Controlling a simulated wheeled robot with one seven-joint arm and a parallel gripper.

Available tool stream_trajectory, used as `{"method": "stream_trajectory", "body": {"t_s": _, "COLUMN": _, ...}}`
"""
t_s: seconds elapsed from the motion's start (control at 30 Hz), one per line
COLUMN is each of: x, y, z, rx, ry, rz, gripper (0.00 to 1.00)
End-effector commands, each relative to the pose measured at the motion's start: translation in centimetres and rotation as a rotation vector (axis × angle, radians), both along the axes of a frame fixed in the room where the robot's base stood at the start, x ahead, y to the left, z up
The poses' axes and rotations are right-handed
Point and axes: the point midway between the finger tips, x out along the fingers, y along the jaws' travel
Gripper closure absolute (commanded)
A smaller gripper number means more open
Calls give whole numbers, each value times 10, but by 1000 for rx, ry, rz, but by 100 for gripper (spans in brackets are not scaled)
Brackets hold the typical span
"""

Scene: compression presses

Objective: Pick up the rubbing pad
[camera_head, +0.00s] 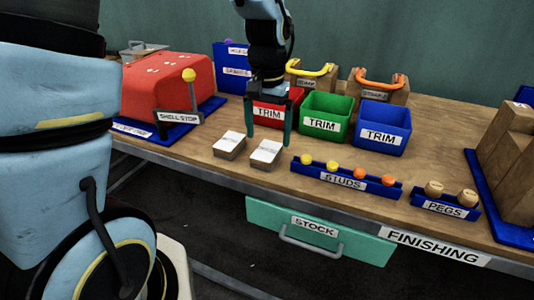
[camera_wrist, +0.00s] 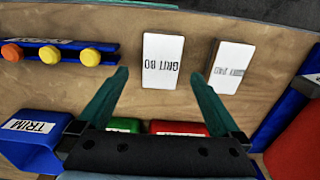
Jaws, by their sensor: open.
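Two white-topped blocks lie side by side near the table's front edge. In the wrist view, the right block's label is small and seems to end in "PAD", so I take it as the rubbing pad (camera_wrist: 231,66); it is the left block in the head view (camera_head: 229,145). The other block reads "GRIT 80" (camera_wrist: 163,47) and is the right one in the head view (camera_head: 266,152). My gripper (camera_head: 268,142) points down, open and empty, its fingers (camera_wrist: 158,75) roughly in line with the GRIT 80 block. The rubbing pad is outside the fingers.
Red, green (camera_head: 325,116) and blue (camera_head: 383,128) TRIM bins stand behind. A blue STUDS rack (camera_head: 347,178) and PEGS rack (camera_head: 445,208) lie to the right. The red shell-stop machine (camera_head: 165,85) stands left. A teal STOCK drawer (camera_head: 320,231) is below the table edge.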

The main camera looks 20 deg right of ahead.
Motion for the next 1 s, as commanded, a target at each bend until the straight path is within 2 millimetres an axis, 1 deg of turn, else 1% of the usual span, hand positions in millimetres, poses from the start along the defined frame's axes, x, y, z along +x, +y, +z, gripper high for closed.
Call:
{"method": "stream_trajectory", "body": {"t_s": 0.2, "x": -1, "y": 3, "z": -32, "rx": 3, "ry": 4, "rz": 1, "gripper": 0}}
{"method": "stream_trajectory", "body": {"t_s": 0.3, "x": -1, "y": 3, "z": -42, "rx": 2, "ry": 2, "rz": 1, "gripper": 0}}
{"method": "stream_trajectory", "body": {"t_s": 0.4, "x": -1, "y": 3, "z": -45, "rx": 0, "ry": 1, "rz": 1, "gripper": 0}}
{"method": "stream_trajectory", "body": {"t_s": 0.57, "x": -1, "y": 3, "z": -45, "rx": -1, "ry": 1, "rz": 0, "gripper": 0}}
{"method": "stream_trajectory", "body": {"t_s": 0.67, "x": -1, "y": 3, "z": -45, "rx": -1, "ry": 1, "rz": 0, "gripper": 9}}
{"method": "stream_trajectory", "body": {"t_s": 1.0, "x": -1, "y": 3, "z": -45, "rx": -1, "ry": 1, "rz": 0, "gripper": 47}}
